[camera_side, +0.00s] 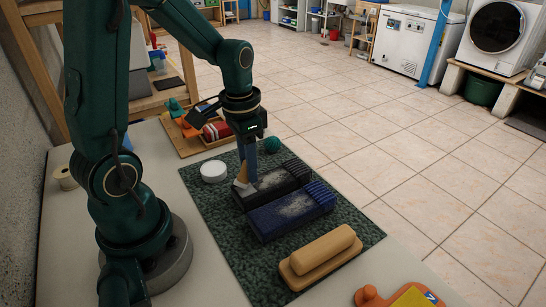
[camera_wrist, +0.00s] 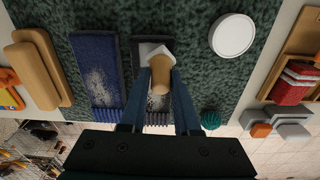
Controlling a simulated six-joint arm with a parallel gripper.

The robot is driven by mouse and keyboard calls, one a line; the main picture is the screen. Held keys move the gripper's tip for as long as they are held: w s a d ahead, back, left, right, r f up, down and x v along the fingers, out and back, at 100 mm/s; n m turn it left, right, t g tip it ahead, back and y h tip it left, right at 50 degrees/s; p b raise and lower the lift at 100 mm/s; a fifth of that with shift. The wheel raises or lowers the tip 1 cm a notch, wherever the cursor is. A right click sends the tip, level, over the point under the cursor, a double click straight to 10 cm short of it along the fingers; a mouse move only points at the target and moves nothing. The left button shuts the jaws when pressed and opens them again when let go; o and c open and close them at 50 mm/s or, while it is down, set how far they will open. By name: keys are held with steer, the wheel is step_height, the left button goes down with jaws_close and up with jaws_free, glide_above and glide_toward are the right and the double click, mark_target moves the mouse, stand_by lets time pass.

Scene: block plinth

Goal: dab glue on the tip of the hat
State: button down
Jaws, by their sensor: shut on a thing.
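My gripper (camera_side: 248,172) points down over the mat and is shut on a small tan tool with a pale end (camera_wrist: 158,70). The tool's pale end (camera_side: 242,187) is at the plain, left end of a black knit-like piece (camera_side: 271,186); I cannot tell if they touch. This flat piece, possibly a hat, has a ribbed right end and a whitish patch. A similar blue piece (camera_side: 289,214) lies in front of it, also with a whitish patch. A dark green ball (camera_side: 272,144) and a round white pot or lid (camera_side: 214,171) are on the mat.
The dark green mat (camera_side: 228,238) lies on a pale table. A tan rounded block (camera_side: 321,254) on a base is at its front. Behind is a wooden tray (camera_side: 190,146) with a red and white item (camera_side: 216,130). An orange and yellow object (camera_side: 408,296) is at the front edge.

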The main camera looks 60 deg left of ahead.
steer(key=d, duration=0.3)
steer(key=shift+d, duration=0.15)
step_height(320, 180, up, 8)
stand_by(0.5)
steer(key=shift+r, duration=0.1)
stand_by(0.4)
